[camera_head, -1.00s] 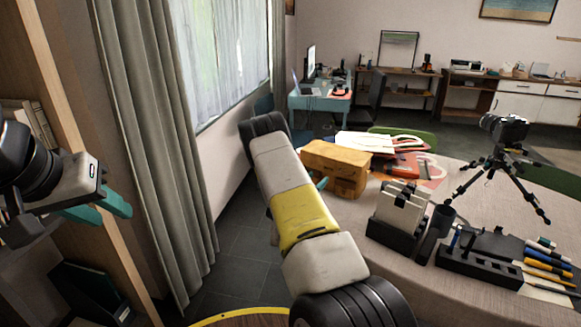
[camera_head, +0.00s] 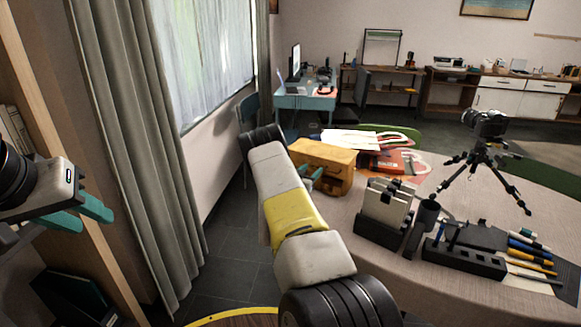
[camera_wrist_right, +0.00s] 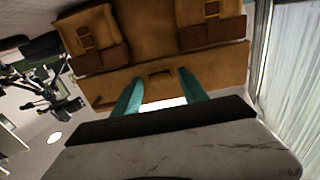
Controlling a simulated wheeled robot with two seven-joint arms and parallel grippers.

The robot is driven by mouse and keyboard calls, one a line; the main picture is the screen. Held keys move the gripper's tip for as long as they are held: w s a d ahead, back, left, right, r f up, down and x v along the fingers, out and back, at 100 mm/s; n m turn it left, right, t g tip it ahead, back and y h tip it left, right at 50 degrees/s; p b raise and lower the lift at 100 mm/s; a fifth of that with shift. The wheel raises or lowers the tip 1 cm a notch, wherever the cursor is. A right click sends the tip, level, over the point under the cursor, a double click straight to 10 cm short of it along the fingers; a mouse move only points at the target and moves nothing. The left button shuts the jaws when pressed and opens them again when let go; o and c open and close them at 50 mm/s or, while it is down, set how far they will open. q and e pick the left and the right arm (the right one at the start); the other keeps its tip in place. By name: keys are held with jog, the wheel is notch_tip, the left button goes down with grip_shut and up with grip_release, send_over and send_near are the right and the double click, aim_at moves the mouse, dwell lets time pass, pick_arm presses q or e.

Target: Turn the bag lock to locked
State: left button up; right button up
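The tan-yellow bag (camera_head: 325,160) stands on the left part of the table. In the right wrist view the bag (camera_wrist_right: 155,45) shows two front pockets with buckled straps, and a small dark latch-like slot (camera_wrist_right: 160,72) between them, near its edge. My right gripper (camera_wrist_right: 158,82) is open and empty; its teal fingers point at the bag on either side of the slot. Contact cannot be told. In the head view my right gripper (camera_head: 314,174) is mostly hidden by its arm. My left gripper (camera_head: 84,216) is open and empty at the left, away from the table.
Behind the bag lie papers and a red-orange item (camera_head: 390,162). A curtain (camera_head: 135,150) hangs at left.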

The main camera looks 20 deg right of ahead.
grip_shut()
jog(key=shift+m, duration=0.4)
jog(key=m, duration=0.3)
jog(key=shift+s+m, duration=0.1)
jog(key=shift+m, duration=0.3)
jog(key=m, duration=0.4)
jog(key=shift+d+m, duration=0.1)
jog(key=shift+m, duration=0.2)
jog(key=m, duration=0.4)
jog(key=shift+f, duration=0.1)
jog(key=m, duration=0.4)
jog(key=shift+s+f+m, duration=0.1)
jog(key=shift+m, duration=0.2)
